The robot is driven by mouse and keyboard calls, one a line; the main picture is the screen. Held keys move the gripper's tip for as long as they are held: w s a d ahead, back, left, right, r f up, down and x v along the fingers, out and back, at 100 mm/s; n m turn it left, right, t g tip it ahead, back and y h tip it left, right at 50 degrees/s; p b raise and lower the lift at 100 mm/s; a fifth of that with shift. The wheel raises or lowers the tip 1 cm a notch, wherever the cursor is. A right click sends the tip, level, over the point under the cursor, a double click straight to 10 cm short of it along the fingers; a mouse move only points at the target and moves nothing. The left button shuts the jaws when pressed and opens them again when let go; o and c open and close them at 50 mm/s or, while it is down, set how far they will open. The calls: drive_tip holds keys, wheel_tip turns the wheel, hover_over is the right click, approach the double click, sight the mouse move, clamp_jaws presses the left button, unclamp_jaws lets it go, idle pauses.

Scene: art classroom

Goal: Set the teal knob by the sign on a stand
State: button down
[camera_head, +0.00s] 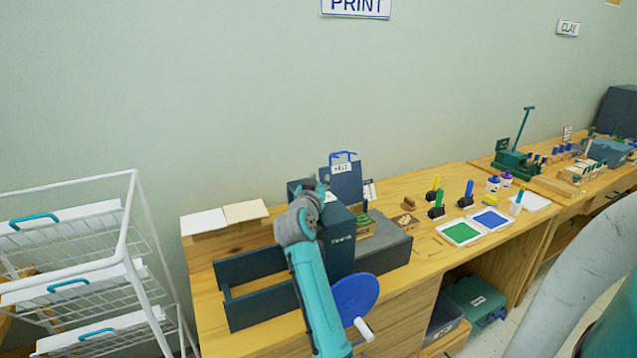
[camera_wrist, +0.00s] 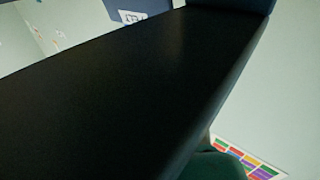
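I cannot make out the teal knob for certain in either view. I cannot tell which sign is meant. My gripper (camera_head: 324,185) is at the top of the dark blue machine (camera_head: 340,240), beside its upper left corner; its fingers are too small and covered to read. In the wrist view a dark, flat surface (camera_wrist: 130,85) fills most of the picture, very close, and no fingertips are clear.
A blue crank wheel (camera_head: 355,294) with a white handle is at the machine's front. A dark tray (camera_head: 250,280) lies left. A white wire drawer rack (camera_head: 130,240) stands left of the wooden bench (camera_head: 410,280). Green and blue ink trays (camera_head: 460,233) and rollers lie right.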

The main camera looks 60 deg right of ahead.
drive_tip(key=shift+a+f+m+g, duration=0.15)
drive_tip(key=shift+m+g, duration=0.25)
drive_tip(key=shift+g, duration=0.2)
idle(0.6)
drive_tip(key=shift+m+g+h, duration=0.3)
drive_tip(key=shift+g, duration=0.1)
drive_tip(key=shift+s+m+g, duration=0.15)
drive_tip(key=shift+m+g, duration=0.55)
drive_tip(key=shift+g, duration=0.4)
drive_tip(key=m+g, duration=0.2)
drive_tip(key=g, duration=0.1)
drive_tip(key=s+m+g, duration=0.1)
drive_tip(key=m+g, duration=0.1)
drive_tip(key=g, duration=0.2)
drive_tip(key=m+g+y, duration=0.1)
drive_tip(key=m+g, duration=0.1)
drive_tip(key=g, duration=0.1)
drive_tip(key=m+g+y, duration=0.1)
drive_tip(key=shift+s+a+m+g+y, duration=0.1)
drive_tip(key=shift+s+m+g+y, duration=0.2)
drive_tip(key=shift+m, duration=0.1)
drive_tip(key=shift+s+a+m+g+y, duration=0.1)
drive_tip(key=shift+m+g+y, duration=0.65)
drive_tip(key=shift+g, duration=0.1)
drive_tip(key=shift+s+a+m+g+y, duration=0.1)
drive_tip(key=shift+m+g+y, duration=0.55)
drive_tip(key=shift+g+y, duration=0.15)
drive_tip(key=shift+m+g+y, duration=0.25)
drive_tip(key=shift+m+g, duration=0.05)
drive_tip(key=shift+g, duration=0.05)
